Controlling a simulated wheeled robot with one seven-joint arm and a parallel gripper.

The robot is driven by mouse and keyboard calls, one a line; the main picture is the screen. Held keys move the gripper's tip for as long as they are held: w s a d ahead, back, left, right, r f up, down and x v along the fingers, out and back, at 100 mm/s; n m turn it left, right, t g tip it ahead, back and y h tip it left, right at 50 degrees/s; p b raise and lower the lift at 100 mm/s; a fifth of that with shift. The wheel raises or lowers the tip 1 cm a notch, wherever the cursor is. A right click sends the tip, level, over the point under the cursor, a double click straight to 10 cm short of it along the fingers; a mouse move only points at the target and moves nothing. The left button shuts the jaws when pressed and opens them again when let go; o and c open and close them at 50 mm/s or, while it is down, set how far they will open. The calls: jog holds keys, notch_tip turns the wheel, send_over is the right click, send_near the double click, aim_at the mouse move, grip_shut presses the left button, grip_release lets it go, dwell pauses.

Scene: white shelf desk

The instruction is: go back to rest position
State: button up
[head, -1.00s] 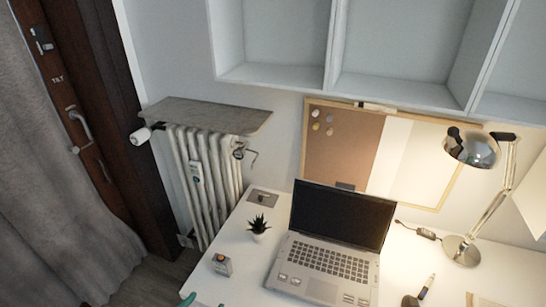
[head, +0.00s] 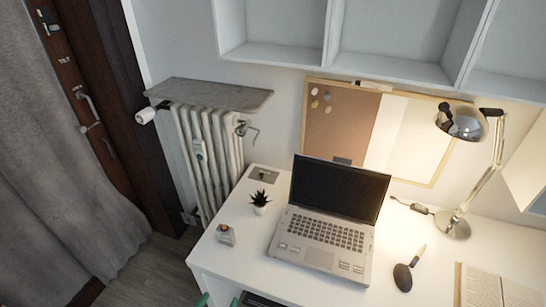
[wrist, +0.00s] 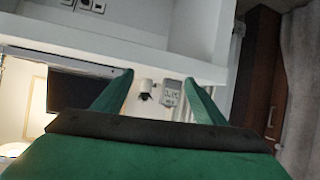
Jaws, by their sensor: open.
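My gripper (wrist: 160,92) shows in the wrist view as two green fingers spread apart, with nothing between them in contact. In that view, which looks upside down, a small plant in a white pot (wrist: 146,86) and a small grey box with digits (wrist: 170,92) appear beyond the fingers. In the head view, only a green bit of my arm or gripper (head: 203,299) shows at the bottom edge, by the desk's front left. The white desk (head: 225,262) is in front of me.
White shelves (head: 400,62) hang above. A radiator (head: 205,155) stands left; floor (head: 150,262) there is clear.

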jog(key=s+d+f+n+y, duration=0.4)
jog(key=s+d, duration=0.4)
jog(key=s, duration=0.4)
jog(key=s+d+r+m+t, duration=0.1)
jog(key=s+d+r, duration=0.3)
jog(key=s+r, duration=0.2)
jog(key=s+d+r+m+t+h, duration=0.1)
jog(key=s+d+r+t, duration=0.1)
jog(key=s+d+r, duration=0.2)
jog(key=s+r, duration=0.3)
jog(key=shift+s+d+r, duration=0.25)
jog(key=shift+d, duration=0.15)
